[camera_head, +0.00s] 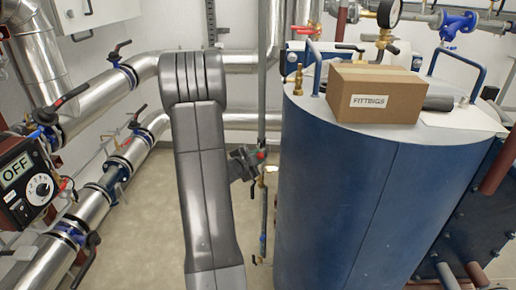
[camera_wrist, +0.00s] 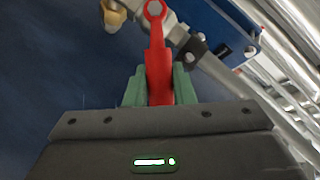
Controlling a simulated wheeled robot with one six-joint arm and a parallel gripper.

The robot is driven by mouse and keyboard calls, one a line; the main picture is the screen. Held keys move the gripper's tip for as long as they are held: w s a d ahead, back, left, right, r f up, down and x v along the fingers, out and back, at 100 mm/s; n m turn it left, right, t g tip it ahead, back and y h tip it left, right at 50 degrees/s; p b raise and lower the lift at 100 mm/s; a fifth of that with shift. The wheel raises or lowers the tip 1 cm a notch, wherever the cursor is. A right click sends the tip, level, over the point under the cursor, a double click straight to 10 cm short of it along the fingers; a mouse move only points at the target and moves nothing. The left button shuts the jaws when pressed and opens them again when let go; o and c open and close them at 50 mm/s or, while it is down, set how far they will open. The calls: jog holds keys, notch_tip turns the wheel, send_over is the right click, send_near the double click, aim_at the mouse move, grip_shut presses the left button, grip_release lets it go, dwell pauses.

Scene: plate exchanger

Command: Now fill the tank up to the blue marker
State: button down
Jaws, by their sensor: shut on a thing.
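The large blue tank (camera_head: 340,190) stands right of centre in the head view; its blue side also fills the left of the wrist view (camera_wrist: 45,65). My gripper (camera_head: 259,160) is beside the tank's left edge. In the wrist view my gripper (camera_wrist: 159,85) has its green fingers shut on a red valve lever (camera_wrist: 158,62). The lever runs up to a bolt on a metal valve body. In the head view only a small red part of the lever (camera_head: 261,155) shows. I cannot make out a level or a blue marker for certain.
A cardboard box (camera_head: 377,94) labelled FITTINGS sits on the tank top, near a pressure gauge (camera_head: 389,13). Silver pipes with several black-handled valves run along the left. A control box (camera_head: 25,180) there reads OFF. A thin vertical pipe (camera_head: 263,215) stands left of the tank.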

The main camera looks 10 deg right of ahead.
jog(key=r+n+p, duration=0.1)
jog(key=p, duration=0.2)
jog(key=w+r+n+g+p, duration=0.1)
jog(key=p, duration=0.1)
jog(key=shift+w+a+p, duration=0.1)
jog(key=shift+a+p, duration=0.2)
jog(key=shift+p, duration=0.1)
jog(key=p, duration=0.1)
jog(key=n+p, duration=0.1)
jog(key=shift+w+a+g+p, duration=0.2)
jog(key=shift+w+g+p, duration=0.15)
jog(key=shift+g+p, duration=0.05)
jog(key=shift+w+a+g+p, duration=0.15)
jog(key=shift+g+p, duration=0.15)
jog(key=shift+p, duration=0.35)
jog(key=shift+n, duration=0.3)
jog(key=shift+f, duration=0.1)
jog(key=c, duration=1.2)
grip_release()
jog(key=shift+a, duration=0.1)
jog(key=b+v, duration=0.2)
jog(key=v, duration=1.1)
jog(key=shift+a, duration=0.35)
